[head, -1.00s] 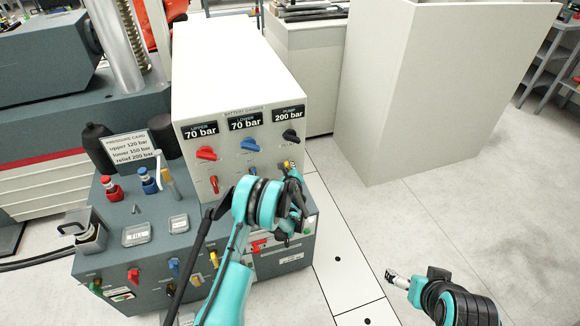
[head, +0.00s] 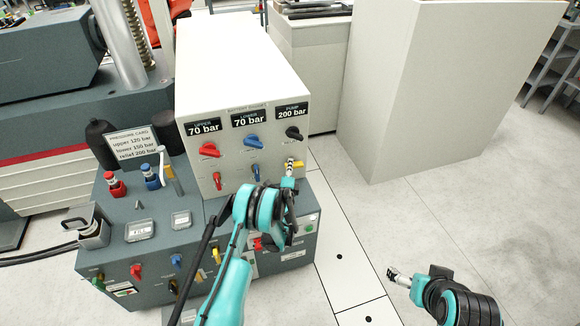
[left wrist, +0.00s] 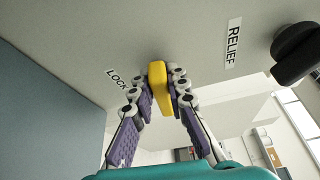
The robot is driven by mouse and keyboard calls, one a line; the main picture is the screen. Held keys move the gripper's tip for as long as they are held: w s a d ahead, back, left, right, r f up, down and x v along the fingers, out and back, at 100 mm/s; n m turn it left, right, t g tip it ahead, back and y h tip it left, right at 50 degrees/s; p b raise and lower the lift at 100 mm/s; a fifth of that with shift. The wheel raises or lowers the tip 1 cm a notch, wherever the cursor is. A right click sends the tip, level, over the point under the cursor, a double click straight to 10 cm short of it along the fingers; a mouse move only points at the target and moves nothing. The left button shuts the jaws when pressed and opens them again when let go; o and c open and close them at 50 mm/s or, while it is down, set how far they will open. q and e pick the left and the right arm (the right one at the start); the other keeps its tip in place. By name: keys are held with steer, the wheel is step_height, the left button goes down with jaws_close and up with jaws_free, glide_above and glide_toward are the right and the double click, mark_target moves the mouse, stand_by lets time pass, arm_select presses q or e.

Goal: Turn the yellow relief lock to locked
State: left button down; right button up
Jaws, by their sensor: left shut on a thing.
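The yellow relief lock (left wrist: 158,84) is a small yellow lever on the pale front panel, below the black pump knob (head: 293,133). In the left wrist view it stands between the two fingers of my left gripper (left wrist: 163,92), which is shut on it. The printed word LOCK (left wrist: 116,78) is to its left and RELIEF (left wrist: 233,44) to its upper right. In the head view my left gripper (head: 292,165) is at the panel's lower right and mostly covers the lever. My right gripper (head: 393,275) hangs over the floor; its jaws are too small to read.
A red knob (head: 209,149) and a blue knob (head: 252,142) sit on the same panel, with a smaller red lever (head: 217,180) and blue lever (head: 255,171) below. A pressure card (head: 133,145) stands on the grey bench. The floor at right is clear.

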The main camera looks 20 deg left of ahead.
arm_select(q)
steer(key=shift+f+n, duration=0.15)
steer(key=shift+n, duration=0.55)
steer(key=c, duration=1.5)
jaws_free()
